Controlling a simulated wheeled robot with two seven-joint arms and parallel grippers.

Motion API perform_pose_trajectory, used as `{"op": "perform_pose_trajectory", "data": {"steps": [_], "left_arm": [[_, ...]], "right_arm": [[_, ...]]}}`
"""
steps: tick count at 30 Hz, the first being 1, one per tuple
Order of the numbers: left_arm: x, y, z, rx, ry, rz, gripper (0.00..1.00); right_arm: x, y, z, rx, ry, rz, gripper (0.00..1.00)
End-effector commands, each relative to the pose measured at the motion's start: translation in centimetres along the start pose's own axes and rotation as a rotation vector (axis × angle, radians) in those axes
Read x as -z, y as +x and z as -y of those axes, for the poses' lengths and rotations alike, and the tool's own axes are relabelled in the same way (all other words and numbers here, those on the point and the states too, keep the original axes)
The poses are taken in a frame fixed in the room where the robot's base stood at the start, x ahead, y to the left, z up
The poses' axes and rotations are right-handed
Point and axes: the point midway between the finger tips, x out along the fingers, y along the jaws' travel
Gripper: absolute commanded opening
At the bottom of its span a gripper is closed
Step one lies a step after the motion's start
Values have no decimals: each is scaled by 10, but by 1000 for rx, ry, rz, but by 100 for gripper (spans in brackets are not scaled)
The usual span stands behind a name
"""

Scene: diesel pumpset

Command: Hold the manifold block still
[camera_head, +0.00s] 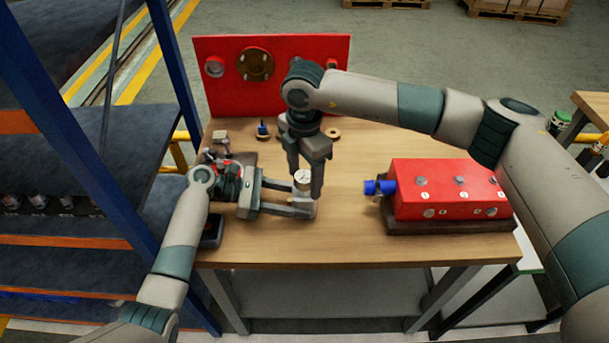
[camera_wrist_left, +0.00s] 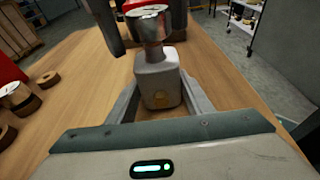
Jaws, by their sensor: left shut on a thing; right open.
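The manifold block (camera_head: 306,208) looks like a small pale grey block standing on the bench. My left gripper (camera_head: 301,199) is shut on it from the left, one finger on each side; the block also shows in the left wrist view (camera_wrist_left: 158,80). A shiny metal cylinder (camera_head: 302,175) sits on top of the block, and it shows upright in the left wrist view (camera_wrist_left: 149,22). My right gripper (camera_head: 305,184) points down from above, open, with its fingers either side of the cylinder. Whether a finger touches the cylinder I cannot tell.
A red box (camera_head: 450,187) with a blue fitting (camera_head: 379,187) stands at the right of the wooden bench (camera_head: 360,245). A red panel (camera_head: 225,95) stands at the back. Small parts and a ring (camera_head: 333,133) lie behind. A blue rack (camera_head: 50,115) stands left. The bench front is clear.

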Motion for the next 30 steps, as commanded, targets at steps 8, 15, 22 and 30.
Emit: {"op": "perform_pose_trajectory", "data": {"steps": [8, 15, 22, 30], "left_arm": [[-1, 0, 0, 0, 1, 1, 8], [-1, 0, 0, 0, 0, 1, 8], [0, 0, 0, 0, 0, 1, 8], [0, 0, 0, 1, 0, 0, 8]], "right_arm": [[0, -24, -1, -3, -1, 0, 60], [0, -64, -1, -3, 0, 0, 60], [-1, -101, -1, -1, 1, 1, 60], [0, -118, -1, 1, 1, 0, 60]]}}
